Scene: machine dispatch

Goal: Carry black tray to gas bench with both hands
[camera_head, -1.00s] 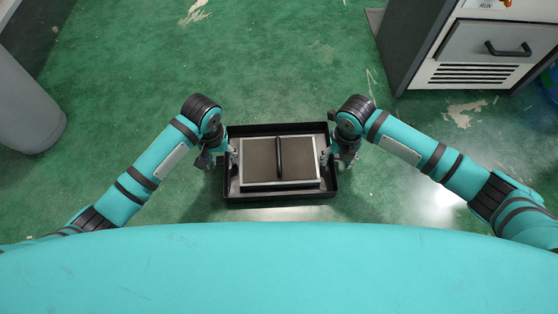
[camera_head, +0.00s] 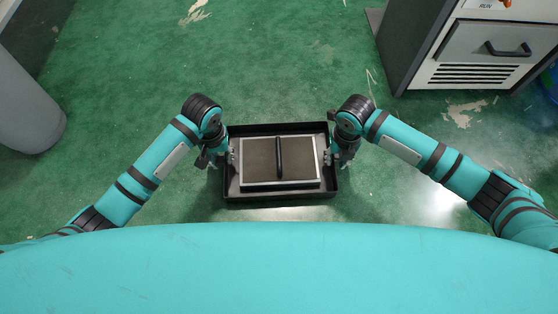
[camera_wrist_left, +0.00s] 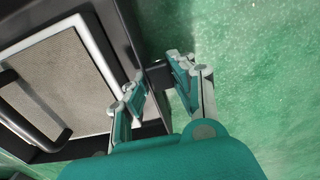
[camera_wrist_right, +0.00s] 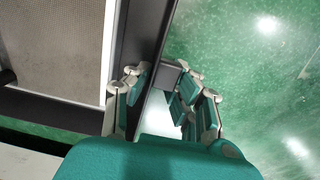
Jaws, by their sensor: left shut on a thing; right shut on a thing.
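The black tray (camera_head: 280,199) is held in front of my body, above the green floor. A flat panel (camera_head: 258,162) with a pale frame, brown-grey face and dark bar handle lies in it. My left gripper (camera_head: 223,158) is shut on the tray's left wall; in the left wrist view its fingers (camera_wrist_left: 158,90) straddle the black rim. My right gripper (camera_head: 335,156) is shut on the right wall; in the right wrist view its fingers (camera_wrist_right: 160,95) sit either side of the rim. The tray looks about level. No gas bench can be made out for certain.
A grey machine cabinet (camera_head: 480,42) with a drawer handle and vent slots stands at the upper right. A grey cylinder (camera_head: 28,115) stands at the left edge. The green floor (camera_head: 270,60) ahead is clear, with worn patches.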

